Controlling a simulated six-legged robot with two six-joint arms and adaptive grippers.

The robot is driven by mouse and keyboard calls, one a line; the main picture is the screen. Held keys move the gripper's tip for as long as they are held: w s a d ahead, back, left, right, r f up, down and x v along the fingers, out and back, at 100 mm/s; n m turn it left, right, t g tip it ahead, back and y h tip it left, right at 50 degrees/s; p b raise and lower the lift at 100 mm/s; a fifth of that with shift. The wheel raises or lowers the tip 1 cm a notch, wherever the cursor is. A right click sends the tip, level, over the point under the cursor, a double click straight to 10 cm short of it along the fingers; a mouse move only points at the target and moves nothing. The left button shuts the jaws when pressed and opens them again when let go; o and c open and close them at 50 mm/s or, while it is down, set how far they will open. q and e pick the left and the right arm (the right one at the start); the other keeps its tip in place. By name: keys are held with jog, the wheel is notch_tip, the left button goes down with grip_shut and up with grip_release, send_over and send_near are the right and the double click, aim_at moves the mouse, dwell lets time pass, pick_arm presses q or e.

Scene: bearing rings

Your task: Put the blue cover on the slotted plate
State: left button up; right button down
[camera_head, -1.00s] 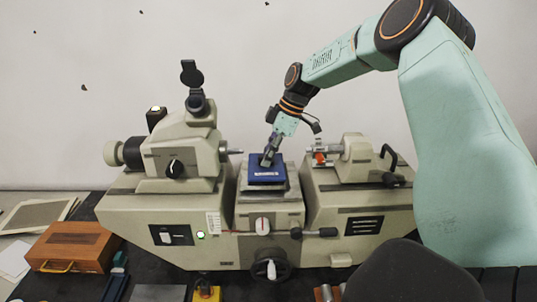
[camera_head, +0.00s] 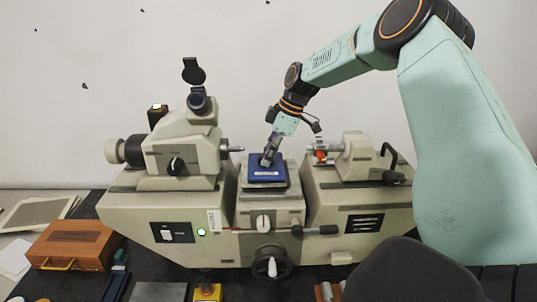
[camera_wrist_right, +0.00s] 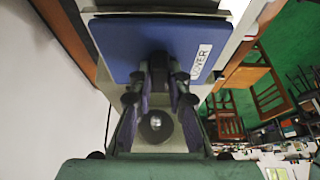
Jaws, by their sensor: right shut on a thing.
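The blue cover (camera_head: 266,174) is a flat square with a white label, on the small central table of the beige machine in the head view. In the right wrist view the cover (camera_wrist_right: 140,45) fills the upper middle, its label reading COVER. My right gripper (camera_head: 267,160) is shut on the cover from above, and its fingers (camera_wrist_right: 160,85) reach the cover's near part in the wrist view. The slotted plate is not visible; whatever lies directly under the cover is hidden. My left gripper is not in view.
The machine's left head (camera_head: 180,155) and right tailstock (camera_head: 355,160) flank the central table, with spindles pointing inward. A handwheel (camera_head: 270,264) is below. A wooden box (camera_head: 75,245) stands at the left, and a yellow-based item (camera_head: 207,292) at the front.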

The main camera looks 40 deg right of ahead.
jog(key=shift+f, duration=0.15)
jog(key=c, duration=1.6)
grip_release()
jog(key=shift+d, duration=0.15)
jog(key=o, duration=0.4)
jog(key=shift+r+p, duration=0.4)
jog(key=shift+r, duration=3.9)
